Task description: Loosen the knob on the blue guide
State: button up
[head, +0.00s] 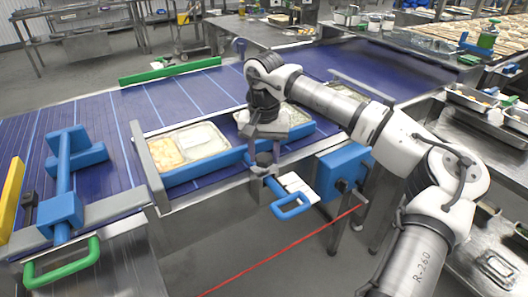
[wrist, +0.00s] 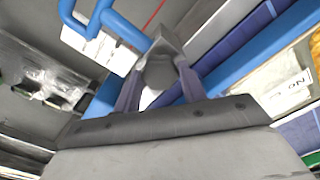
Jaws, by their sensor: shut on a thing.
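The blue guide (head: 203,168) is a long bar along the near edge of the purple conveyor; part of it also shows in the wrist view (wrist: 285,38). A dark knob (head: 263,159) sits at the bar's near side, above a blue loop handle (head: 291,208). In the wrist view the knob (wrist: 158,72) is a grey rounded piece between my two fingers. My gripper (head: 265,147) points down from above and is shut on the knob; its fingers also show in the wrist view (wrist: 158,85). My fingers and wrist hide part of the knob in the head view.
Trays of food (head: 190,146) lie on the belt behind the guide. A blue box (head: 342,172) stands to the right. A green loop handle (head: 62,262) and blue blocks (head: 64,205) are at the left. A red line (head: 285,252) crosses the floor below.

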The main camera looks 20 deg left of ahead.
aim_at(264, 157)
jog(key=shift+n, duration=0.6)
jog(key=o, duration=1)
notch_tip(264, 157, up, 14)
jog(key=shift+f+b, duration=0.1)
jog(key=shift+b, duration=0.4)
